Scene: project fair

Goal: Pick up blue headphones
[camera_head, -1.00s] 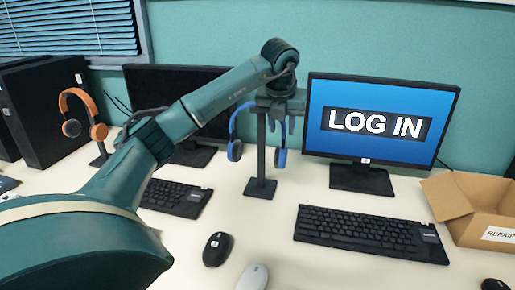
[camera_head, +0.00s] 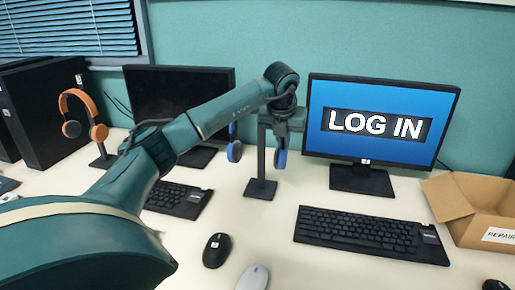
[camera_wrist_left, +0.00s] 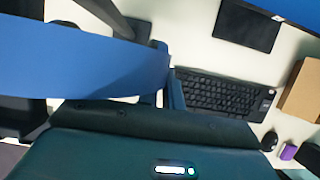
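The blue headphones (camera_head: 235,151) hang on a black stand (camera_head: 260,187) in the middle of the desk, in front of the dark monitor. Both ear cups show in the head view; my left arm hides most of the headband. My left gripper (camera_head: 285,122) is at the top of the stand, at the headband. In the left wrist view the blue headband (camera_wrist_left: 80,62) is large and very close, crossing the left half right by the gripper body. The fingertips are mostly hidden, so I cannot tell whether they are closed on the band. My right gripper is not in view.
Orange headphones (camera_head: 98,132) hang on another stand at the left. A lit monitor (camera_head: 380,150) stands right of the stand, with a keyboard (camera_head: 370,235) before it. An open cardboard box (camera_head: 470,205) is at the far right. Mice (camera_head: 217,250) lie in front.

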